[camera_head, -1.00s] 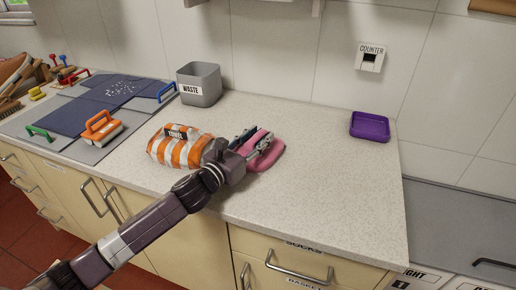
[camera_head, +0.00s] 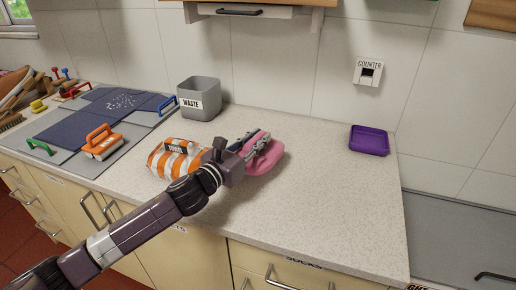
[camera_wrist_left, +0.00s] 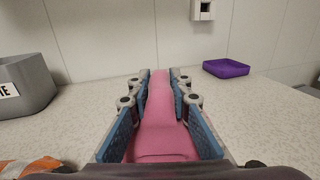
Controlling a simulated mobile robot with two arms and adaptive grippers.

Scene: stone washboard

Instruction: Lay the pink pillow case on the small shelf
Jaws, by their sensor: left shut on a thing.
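The pink pillow case (camera_head: 265,158) is a soft, folded bundle at the middle of the counter. My left gripper (camera_head: 256,146) is shut on it from the left side. In the left wrist view the pillow case (camera_wrist_left: 162,132) runs lengthwise between the two blue-padded fingers. I cannot tell whether its underside touches the counter. My right gripper is not in view.
An orange-striped towel bundle (camera_head: 176,160) lies left of my gripper. A grey waste bin (camera_head: 199,99) stands behind, against the wall. A purple tray (camera_head: 369,140) is at the back right. A blue washboard area with handled tools is at the left.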

